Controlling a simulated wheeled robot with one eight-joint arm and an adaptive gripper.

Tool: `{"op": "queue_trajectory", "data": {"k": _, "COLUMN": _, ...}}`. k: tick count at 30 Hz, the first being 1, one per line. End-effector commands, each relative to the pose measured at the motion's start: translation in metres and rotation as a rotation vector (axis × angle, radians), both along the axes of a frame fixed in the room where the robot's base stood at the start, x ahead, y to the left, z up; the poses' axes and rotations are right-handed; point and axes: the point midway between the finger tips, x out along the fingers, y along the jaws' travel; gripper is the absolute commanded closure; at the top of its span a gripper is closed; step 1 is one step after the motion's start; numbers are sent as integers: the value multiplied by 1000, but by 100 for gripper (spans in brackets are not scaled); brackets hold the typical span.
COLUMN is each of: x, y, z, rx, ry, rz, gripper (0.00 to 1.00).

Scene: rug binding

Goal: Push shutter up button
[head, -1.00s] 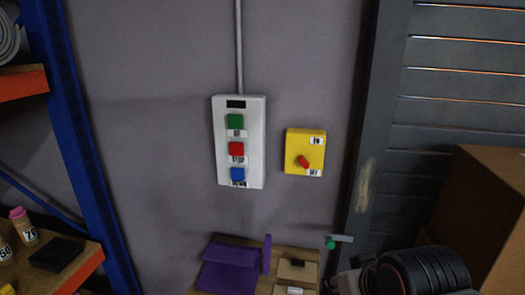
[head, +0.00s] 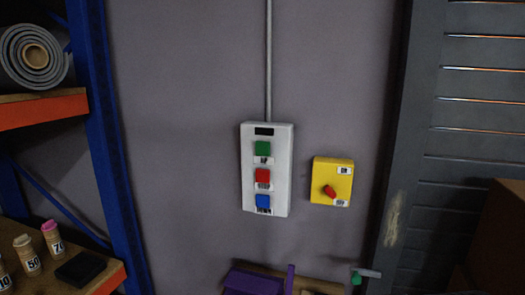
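A white control box (head: 281,178) is mounted on the grey wall near the middle of the head view. Its top button is green (head: 263,148), with a small label under it that seems to read UP. Below it are a red button (head: 263,176) labelled STOP and a blue button (head: 264,201) with a label too small to read surely. A grey roller shutter (head: 470,105) stands at the right. My gripper is not in view, so I cannot see its state.
A yellow switch box (head: 332,181) with a red knob hangs right of the control box. A blue and orange shelf (head: 110,150) stands left with a grey roll (head: 20,60) and labelled bottles. Purple items (head: 255,281) lie below. The wall around the buttons is clear.

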Motion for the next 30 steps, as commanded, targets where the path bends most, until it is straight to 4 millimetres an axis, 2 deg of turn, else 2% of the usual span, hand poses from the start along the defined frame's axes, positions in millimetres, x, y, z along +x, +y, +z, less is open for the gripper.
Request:
{"op": "queue_trajectory", "data": {"k": 1, "x": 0, "y": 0, "z": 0, "rx": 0, "ry": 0, "rz": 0, "gripper": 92}}
{"op": "queue_trajectory", "data": {"k": 2, "x": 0, "y": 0, "z": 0, "rx": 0, "ry": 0, "rz": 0, "gripper": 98}}
{"op": "queue_trajectory", "data": {"k": 3, "x": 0, "y": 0, "z": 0, "rx": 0, "ry": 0, "rz": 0, "gripper": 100}}
{"op": "queue_trajectory", "data": {"k": 30, "x": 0, "y": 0, "z": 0, "rx": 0, "ry": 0, "rz": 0, "gripper": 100}}
